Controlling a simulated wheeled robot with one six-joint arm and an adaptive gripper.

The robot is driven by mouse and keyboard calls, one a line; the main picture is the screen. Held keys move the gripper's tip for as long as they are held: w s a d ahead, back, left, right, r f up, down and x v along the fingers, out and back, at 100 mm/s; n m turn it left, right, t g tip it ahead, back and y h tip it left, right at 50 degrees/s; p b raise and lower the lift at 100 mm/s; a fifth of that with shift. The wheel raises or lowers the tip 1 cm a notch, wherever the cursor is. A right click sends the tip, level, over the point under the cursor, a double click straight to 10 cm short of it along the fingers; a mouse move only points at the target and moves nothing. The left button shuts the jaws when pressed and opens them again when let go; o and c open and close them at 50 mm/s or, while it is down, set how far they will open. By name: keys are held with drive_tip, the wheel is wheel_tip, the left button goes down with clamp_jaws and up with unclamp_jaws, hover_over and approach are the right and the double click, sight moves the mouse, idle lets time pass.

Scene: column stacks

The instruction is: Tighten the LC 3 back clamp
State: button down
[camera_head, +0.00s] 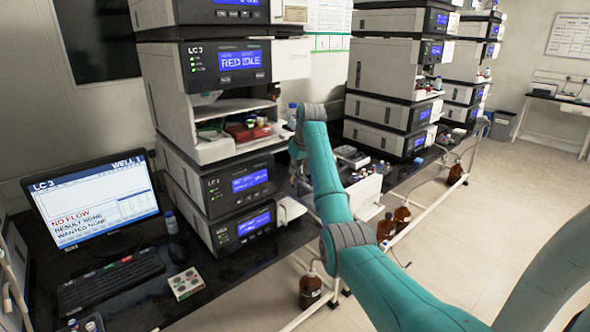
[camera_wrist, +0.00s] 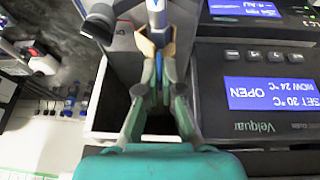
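The LC 3 stack (camera_head: 225,100) stands left of centre in the head view, its upper screen reading "RED IDLE". The monitor (camera_head: 95,200) beside it reads "LC 3", "WELL 1" and "NO FLOW". My arm reaches to the stack's right side; the gripper end is hidden there. In the wrist view, the green fingers of my gripper (camera_wrist: 160,72) converge close together just below an orange-yellow piece (camera_wrist: 154,44) on a slim blue-and-white upright part (camera_wrist: 156,14). I cannot tell whether this is the back clamp, or whether the fingers touch it.
In the wrist view, an upside-down panel (camera_wrist: 262,92) reading "OPEN" is close on the right; a pale open-topped compartment (camera_wrist: 98,110) lies around the fingers. In the head view, more stacks (camera_head: 385,85) stand right along the bench, with brown bottles (camera_head: 310,290) below. The floor at right is clear.

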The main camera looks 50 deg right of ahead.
drive_tip(key=a+h, duration=0.1)
drive_tip(key=h, duration=0.2)
drive_tip(key=shift+w+a+f+n+g, duration=0.2)
drive_tip(key=shift+a+n+g, duration=0.1)
drive_tip(key=shift+a+n, duration=0.1)
drive_tip(key=shift+w+a+f+n+g+h, duration=0.1)
drive_tip(key=shift+a+f+n+g+h, duration=0.1)
drive_tip(key=shift+h, duration=0.6)
drive_tip(key=shift+a+f+n+g+h, duration=0.15)
drive_tip(key=shift+a+h, duration=0.1)
drive_tip(key=shift+h, duration=0.55)
drive_tip(key=shift+w+a+f+n+g+h, duration=0.1)
drive_tip(key=shift+a+f+n+h, duration=0.1)
drive_tip(key=shift+h, duration=0.6)
drive_tip(key=c, duration=1.3)
unclamp_jaws()
drive_tip(key=shift+c, duration=0.2)
drive_tip(key=shift+a+r, duration=0.1)
drive_tip(key=v, duration=1.2)
drive_tip(key=shift+s, duration=0.1)
